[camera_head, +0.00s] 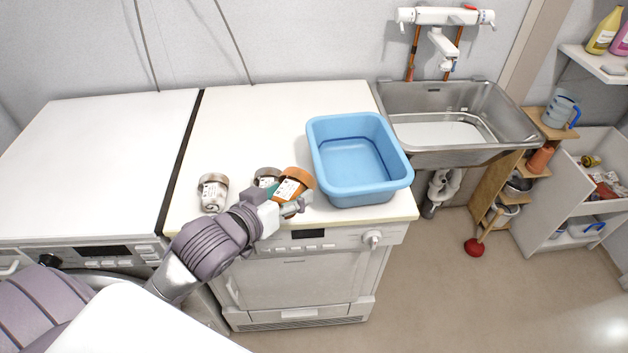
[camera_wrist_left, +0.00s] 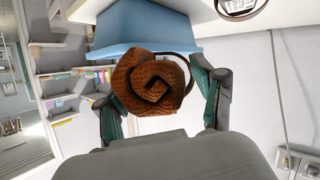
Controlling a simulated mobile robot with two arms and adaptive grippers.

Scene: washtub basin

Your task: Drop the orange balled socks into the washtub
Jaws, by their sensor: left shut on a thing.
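The orange balled socks (camera_head: 297,179) are held by my left gripper (camera_head: 290,200), left of the washtub in the head view. In the left wrist view the orange socks (camera_wrist_left: 150,84) show as a rolled spiral between the two fingers of the left gripper (camera_wrist_left: 165,103). The blue washtub (camera_head: 358,160) stands on the white machine top and looks empty. Its blue wall (camera_wrist_left: 147,30) shows behind the socks in the left wrist view. The socks are outside the tub; whether they touch its wall or the top, I cannot tell. My right gripper is not in view.
A white and brown balled pair (camera_head: 213,192) and a grey balled pair (camera_head: 266,177) sit on the white top (camera_head: 250,120), left of the orange socks. A steel sink (camera_head: 450,150) with a tap (camera_head: 445,45) is at the right. A wooden shelf (camera_head: 510,190) stands beyond it.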

